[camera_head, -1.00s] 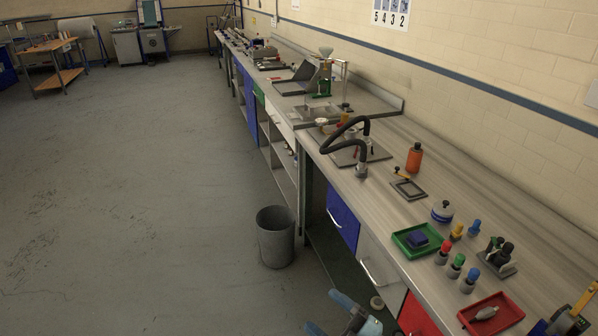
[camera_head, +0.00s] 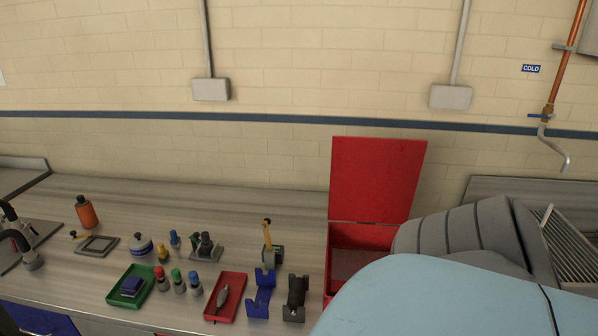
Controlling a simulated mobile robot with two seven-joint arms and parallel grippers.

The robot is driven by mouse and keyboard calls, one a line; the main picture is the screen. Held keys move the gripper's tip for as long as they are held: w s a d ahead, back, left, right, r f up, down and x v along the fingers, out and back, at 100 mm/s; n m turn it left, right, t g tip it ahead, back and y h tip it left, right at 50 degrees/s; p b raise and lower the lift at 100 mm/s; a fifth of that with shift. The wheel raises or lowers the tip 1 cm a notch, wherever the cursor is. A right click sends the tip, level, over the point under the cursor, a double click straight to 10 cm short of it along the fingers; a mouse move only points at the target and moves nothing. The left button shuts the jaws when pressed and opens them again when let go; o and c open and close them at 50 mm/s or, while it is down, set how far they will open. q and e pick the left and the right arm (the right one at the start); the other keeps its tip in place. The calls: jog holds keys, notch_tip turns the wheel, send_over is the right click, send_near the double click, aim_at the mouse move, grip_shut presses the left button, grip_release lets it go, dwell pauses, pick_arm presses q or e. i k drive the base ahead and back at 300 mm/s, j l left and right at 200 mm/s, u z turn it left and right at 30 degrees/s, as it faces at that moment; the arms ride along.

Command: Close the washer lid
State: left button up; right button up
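A red box (camera_head: 362,238) stands on the bench right of the middle in the head view. Its red lid (camera_head: 375,178) is raised upright at the back, near the wall. No other lidded washer can be made out, and I cannot tell whether this box is the washer. The front right of the box is hidden behind a large light-blue and grey shape, which appears to be part of my own arm. Neither gripper's fingers show in this view.
The bench holds a green tray (camera_head: 116,297), a red tray (camera_head: 238,281), several small coloured-top bottles, an orange bottle (camera_head: 86,211), and blue (camera_head: 259,305) and black (camera_head: 295,300) holders. A copper pipe with a tap (camera_head: 549,112) hangs at right. The bench's back strip is mostly clear.

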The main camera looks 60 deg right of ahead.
aim_at(373, 181)
jog(key=z, duration=0.45)
jog(key=k+z, duration=0.1)
jog(key=z, duration=0.85)
jog(key=k+z, duration=0.1)
jog(key=z, duration=0.85)
